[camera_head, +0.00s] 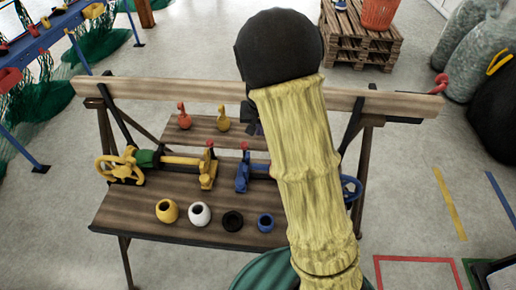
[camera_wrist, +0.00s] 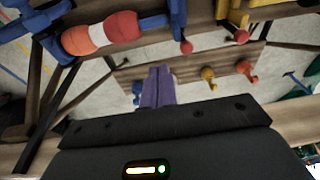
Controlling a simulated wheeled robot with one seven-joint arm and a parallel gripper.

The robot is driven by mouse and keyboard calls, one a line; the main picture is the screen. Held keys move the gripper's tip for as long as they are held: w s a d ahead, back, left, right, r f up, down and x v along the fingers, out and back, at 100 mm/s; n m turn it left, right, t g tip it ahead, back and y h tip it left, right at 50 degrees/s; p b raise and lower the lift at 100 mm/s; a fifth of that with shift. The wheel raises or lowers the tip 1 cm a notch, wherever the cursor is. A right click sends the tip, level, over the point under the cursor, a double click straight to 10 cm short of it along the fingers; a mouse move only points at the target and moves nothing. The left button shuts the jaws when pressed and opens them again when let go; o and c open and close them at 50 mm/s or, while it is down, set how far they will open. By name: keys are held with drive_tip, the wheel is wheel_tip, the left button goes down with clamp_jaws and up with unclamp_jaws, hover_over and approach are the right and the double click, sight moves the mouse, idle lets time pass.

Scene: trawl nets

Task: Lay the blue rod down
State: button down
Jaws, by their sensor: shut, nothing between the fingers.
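A blue upright piece with a red ball on top (camera_head: 243,172) stands on the bench, beside a matching yellow one; I take it for the blue rod's lever or stand. In the wrist view the blue piece (camera_wrist: 178,12) shows at the top, with its red ball hanging lower in the picture. A blue bar runs from it to red and white rings at upper left. My gripper (camera_wrist: 157,70) is shut and empty, its purple-blue fingers pressed together, clear of the blue piece. In the head view my arm hides part of the bench, and the blue bar is mostly hidden.
The wooden bench (camera_head: 120,214) holds a yellow handwheel (camera_head: 120,167) and several small pots near its front edge. Red (camera_head: 183,116) and yellow (camera_head: 222,119) hooked pegs stand on the shelf behind. A blue handwheel (camera_head: 352,189) shows right of my arm.

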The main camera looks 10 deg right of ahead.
drive_tip(key=p, duration=0.2)
hover_over(256, 165)
drive_tip(key=s+x, duration=0.1)
drive_tip(key=x, duration=0.7)
drive_tip(key=s+x, duration=0.1)
drive_tip(key=x, duration=0.3)
drive_tip(key=shift+s+d+f, duration=0.25)
drive_tip(key=shift+d+f, duration=0.05)
drive_tip(key=shift+f, duration=0.65)
drive_tip(key=f+b, duration=0.1)
drive_tip(key=f, duration=0.1)
drive_tip(key=a+f+b, duration=0.1)
drive_tip(key=shift+w+f+b, duration=0.1)
drive_tip(key=shift+f+b, duration=0.2)
drive_tip(key=shift+f, duration=0.1)
drive_tip(key=shift+r, duration=0.1)
